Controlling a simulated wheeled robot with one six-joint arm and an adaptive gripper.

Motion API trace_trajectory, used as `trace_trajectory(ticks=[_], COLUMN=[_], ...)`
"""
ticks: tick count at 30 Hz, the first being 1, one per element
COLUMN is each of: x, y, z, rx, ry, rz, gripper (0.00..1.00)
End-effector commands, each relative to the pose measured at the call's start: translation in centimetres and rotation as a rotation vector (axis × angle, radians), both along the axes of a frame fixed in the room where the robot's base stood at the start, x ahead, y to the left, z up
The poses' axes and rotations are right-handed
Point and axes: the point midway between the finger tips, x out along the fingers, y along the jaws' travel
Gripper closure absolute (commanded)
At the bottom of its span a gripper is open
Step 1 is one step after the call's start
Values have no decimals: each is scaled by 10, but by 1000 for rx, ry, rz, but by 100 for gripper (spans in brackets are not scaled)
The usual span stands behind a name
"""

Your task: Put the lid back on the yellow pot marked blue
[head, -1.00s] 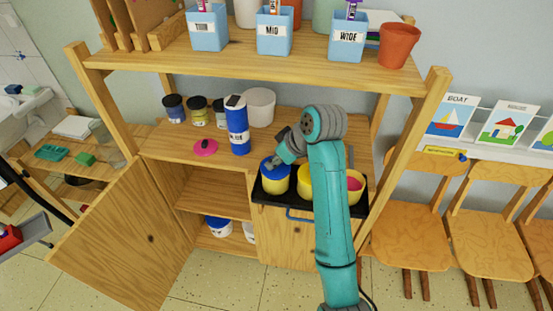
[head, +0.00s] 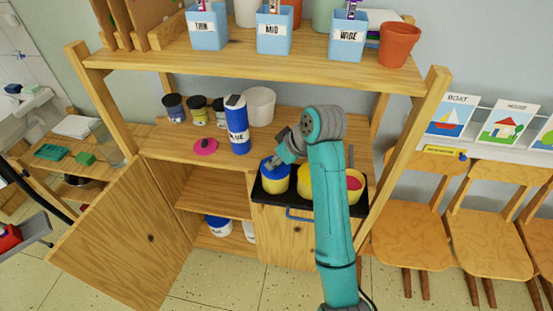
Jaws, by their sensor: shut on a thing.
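Several yellow pots stand in a row in a black tray (head: 310,206) on the lower right of the shelf unit. The left yellow pot (head: 275,186) has a blue lid (head: 281,171) at its top. My gripper (head: 272,164) reaches down from the right and is shut on the blue lid, over this pot. Whether the lid is fully seated is hard to tell. The middle yellow pot (head: 303,182) is partly hidden by my arm. The right yellow pot (head: 354,191) shows pink at its top. No marking is readable on the pots.
A blue bottle (head: 237,128), a pink lid (head: 205,146), a white tub (head: 258,105) and small dark-lidded jars (head: 197,109) stand on the shelf left of the tray. An open cabinet door (head: 125,238) juts out below. Wooden chairs (head: 420,210) stand at right.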

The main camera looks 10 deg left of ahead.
Motion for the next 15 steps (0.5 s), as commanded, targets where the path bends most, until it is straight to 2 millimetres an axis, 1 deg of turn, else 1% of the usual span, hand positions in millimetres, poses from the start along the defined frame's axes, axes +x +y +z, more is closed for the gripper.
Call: trace_trajectory(ticks=[14, 15], x=[0, 0], y=[0, 0], z=[0, 0], rx=[0, 0], ry=[0, 0], rz=[0, 0], gripper=[100, 65])
